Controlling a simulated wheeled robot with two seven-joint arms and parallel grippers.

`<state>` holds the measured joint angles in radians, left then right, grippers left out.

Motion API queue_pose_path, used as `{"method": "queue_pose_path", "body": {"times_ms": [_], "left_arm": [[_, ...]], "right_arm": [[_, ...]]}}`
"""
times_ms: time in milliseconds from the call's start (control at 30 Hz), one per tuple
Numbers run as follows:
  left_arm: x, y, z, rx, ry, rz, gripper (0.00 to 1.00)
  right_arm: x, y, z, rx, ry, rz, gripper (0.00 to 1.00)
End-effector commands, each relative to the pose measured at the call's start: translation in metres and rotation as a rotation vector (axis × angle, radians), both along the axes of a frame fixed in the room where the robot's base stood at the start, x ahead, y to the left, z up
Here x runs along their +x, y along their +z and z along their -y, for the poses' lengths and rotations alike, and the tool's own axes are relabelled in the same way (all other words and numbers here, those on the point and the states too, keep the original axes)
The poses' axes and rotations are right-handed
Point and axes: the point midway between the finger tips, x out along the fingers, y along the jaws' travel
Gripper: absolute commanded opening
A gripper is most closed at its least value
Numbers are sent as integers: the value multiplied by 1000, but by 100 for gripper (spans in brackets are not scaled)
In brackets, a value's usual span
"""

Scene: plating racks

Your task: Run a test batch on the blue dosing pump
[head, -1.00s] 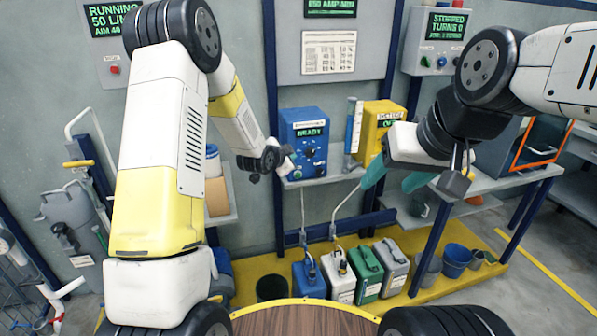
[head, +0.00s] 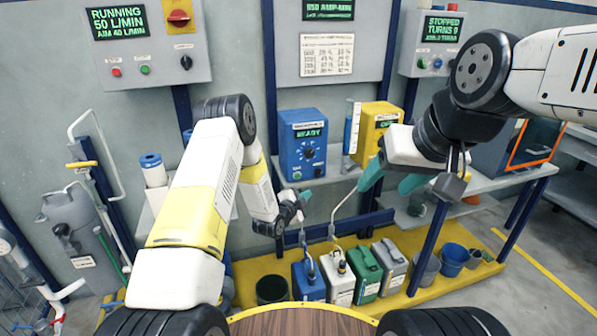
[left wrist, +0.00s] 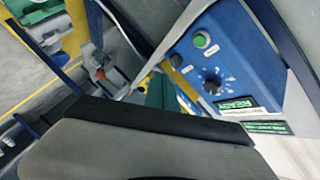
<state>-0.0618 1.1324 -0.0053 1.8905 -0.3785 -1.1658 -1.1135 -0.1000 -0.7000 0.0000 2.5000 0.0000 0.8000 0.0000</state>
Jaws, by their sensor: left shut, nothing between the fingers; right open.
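The blue dosing pump (head: 288,128) stands on the shelf at the back. Its green display (head: 310,132) reads READY, with a dark knob (head: 309,153) below it. In the left wrist view, the tilted pump front (left wrist: 232,55) shows a green button (left wrist: 201,39), a knob (left wrist: 212,81) and a dark button (left wrist: 176,60). My left gripper (head: 304,197) is shut and empty, below and in front of the pump, apart from its buttons. My right gripper (head: 392,182) is open and empty, at the right in front of the yellow pump.
A yellow pump (head: 366,138) and a clear measuring cylinder (head: 352,128) stand right of the blue pump. Blue (head: 309,284), white (head: 341,287), green (head: 366,272) and grey canisters stand on the yellow floor platform, with thin hoses above. A wooden round top (head: 300,322) is in front.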

Motion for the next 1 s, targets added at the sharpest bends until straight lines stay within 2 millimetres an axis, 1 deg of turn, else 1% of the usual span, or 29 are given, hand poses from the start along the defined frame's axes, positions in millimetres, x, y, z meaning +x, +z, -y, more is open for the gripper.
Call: {"method": "queue_pose_path", "body": {"times_ms": [167, 267, 500, 700, 833, 1000], "left_arm": [[7, 0, -3, 0, 1, 0, 0], [17, 0, -6, -1, 2, 1, 0], [50, 0, -17, 0, 2, 1, 0], [72, 0, -23, 0, 1, 1, 0], [80, 0, -26, -1, 0, 0, 0], [84, 0, -27, 0, 0, -2, 0]], "right_arm": [[0, 0, 0, 0, 0, 0, 60], [0, 0, 0, 0, 0, 0, 60], [0, 0, 0, 0, 0, 0, 60], [0, 0, 0, 0, 0, 0, 60], [0, 0, 0, 0, 0, 0, 60], [0, 0, 0, 0, 0, 0, 60]]}}
